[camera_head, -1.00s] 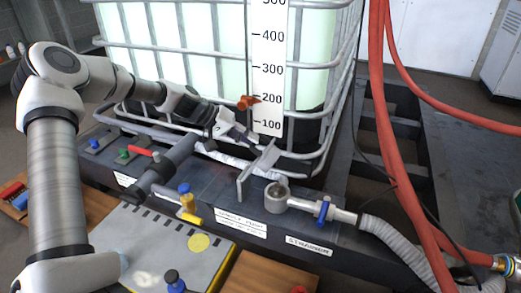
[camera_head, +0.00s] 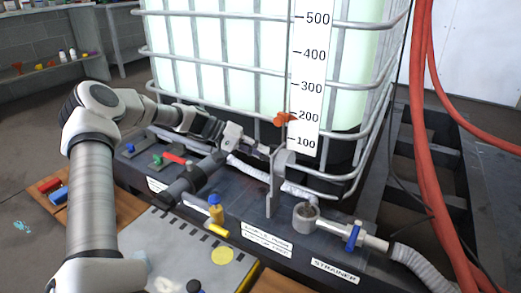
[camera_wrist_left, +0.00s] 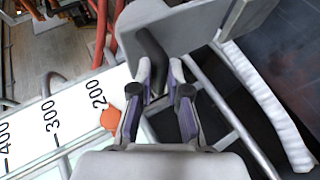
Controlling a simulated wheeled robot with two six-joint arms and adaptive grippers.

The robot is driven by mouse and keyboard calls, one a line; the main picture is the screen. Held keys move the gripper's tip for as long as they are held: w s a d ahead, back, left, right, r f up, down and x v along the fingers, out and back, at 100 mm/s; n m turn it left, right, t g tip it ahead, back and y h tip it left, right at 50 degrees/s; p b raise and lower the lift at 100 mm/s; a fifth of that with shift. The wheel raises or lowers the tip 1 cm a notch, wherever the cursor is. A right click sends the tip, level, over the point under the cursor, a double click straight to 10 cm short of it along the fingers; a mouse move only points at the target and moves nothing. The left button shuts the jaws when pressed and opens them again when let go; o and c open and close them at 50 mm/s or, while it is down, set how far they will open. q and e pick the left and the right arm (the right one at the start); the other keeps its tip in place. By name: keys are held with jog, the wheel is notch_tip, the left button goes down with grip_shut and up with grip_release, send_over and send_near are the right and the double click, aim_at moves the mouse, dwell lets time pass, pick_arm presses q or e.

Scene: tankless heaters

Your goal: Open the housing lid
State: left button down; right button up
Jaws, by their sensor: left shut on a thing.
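A grey plate (camera_head: 284,160), which looks like the housing lid, stands steeply upright by a grey upright bracket (camera_head: 274,190) on the dark bench. In the left wrist view the plate (camera_wrist_left: 205,22) fills the upper middle, with a dark bar handle (camera_wrist_left: 151,48) on it. My left gripper (camera_head: 266,150) reaches in from the left beside the plate. Its fingers (camera_wrist_left: 161,80) are shut on the dark handle. An open round grey cup (camera_head: 306,213) of the strainer sits right of the bracket, uncovered. My right gripper is not in view.
A caged translucent tank (camera_head: 230,60) with a level scale (camera_head: 309,80) stands behind. Red hoses (camera_head: 428,120) hang at right. A blue-handled valve (camera_head: 353,236) and ribbed hose lie right of the cup.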

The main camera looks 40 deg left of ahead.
pick_arm(q)
jog(key=shift+s+d+f, duration=0.1)
jog(key=shift+f, duration=0.45)
jog(key=c, duration=1.1)
grip_release()
jog(key=shift+f, duration=0.15)
jog(key=shift+c, duration=0.2)
jog(key=shift+w, duration=0.3)
jog(key=v, duration=1.2)
jog(key=shift+w, duration=0.1)
